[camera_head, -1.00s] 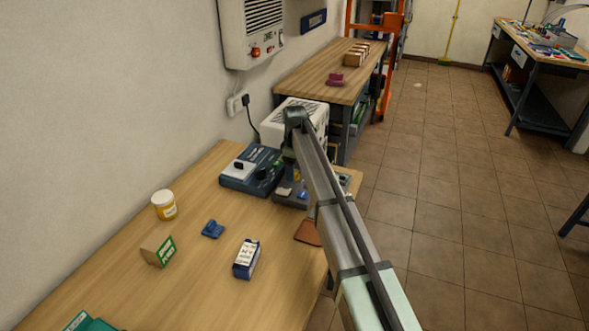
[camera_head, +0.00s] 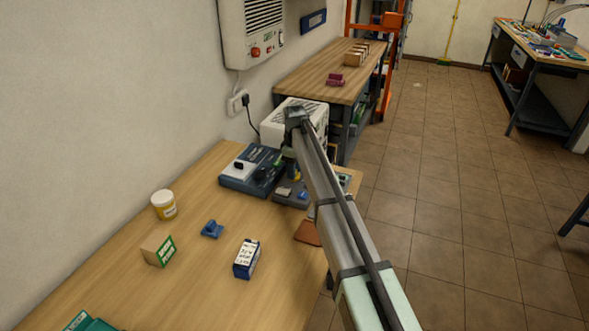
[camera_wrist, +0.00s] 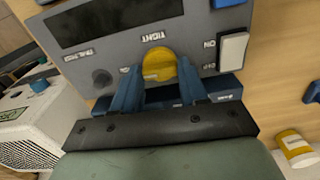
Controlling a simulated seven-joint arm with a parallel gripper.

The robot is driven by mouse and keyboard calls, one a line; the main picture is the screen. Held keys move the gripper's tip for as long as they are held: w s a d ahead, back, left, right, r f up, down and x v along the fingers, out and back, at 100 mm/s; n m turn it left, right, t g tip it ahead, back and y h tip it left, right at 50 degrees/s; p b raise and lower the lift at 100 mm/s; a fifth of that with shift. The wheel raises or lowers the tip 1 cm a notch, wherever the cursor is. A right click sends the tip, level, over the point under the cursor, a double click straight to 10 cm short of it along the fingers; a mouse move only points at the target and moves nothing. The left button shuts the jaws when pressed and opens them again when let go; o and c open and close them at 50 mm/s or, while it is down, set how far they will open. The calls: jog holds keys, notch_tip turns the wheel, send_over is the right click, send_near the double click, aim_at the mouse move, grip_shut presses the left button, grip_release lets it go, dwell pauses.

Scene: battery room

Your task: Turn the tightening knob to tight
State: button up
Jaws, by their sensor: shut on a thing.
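The yellow tightening knob (camera_wrist: 159,64) sits on a grey panel (camera_wrist: 198,32) in the wrist view. The word TIGHT shows upside down just above it. My gripper (camera_wrist: 157,84) has its two blue fingers on either side of the knob and is shut on it. The exact direction of the knob's pointer is not clear. In the head view the blue-grey device (camera_head: 231,183) stands at the far end of the bench, and my gripper and arm hide the knob.
A white switch (camera_wrist: 233,50) and a dark knob (camera_wrist: 102,77) flank the yellow knob. A white vented box (camera_head: 318,112) stands behind. A jar (camera_head: 163,205), a blue clip (camera_head: 212,229), and a blue-white box (camera_head: 246,259) lie on the nearer bench, with bare wood between them.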

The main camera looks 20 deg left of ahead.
jog(key=m, duration=0.3)
jog(key=shift+m, duration=0.4)
jog(key=m, duration=0.4)
jog(key=shift+m, duration=0.3)
jog(key=m, duration=0.4)
jog(key=shift+m, duration=2.1)
jog(key=shift+w, duration=0.1)
jog(key=o, duration=1.1)
jog(key=shift+r, duration=0.15)
notch_tip(320, 180, up, 14)
jog(key=shift+f, duration=0.2)
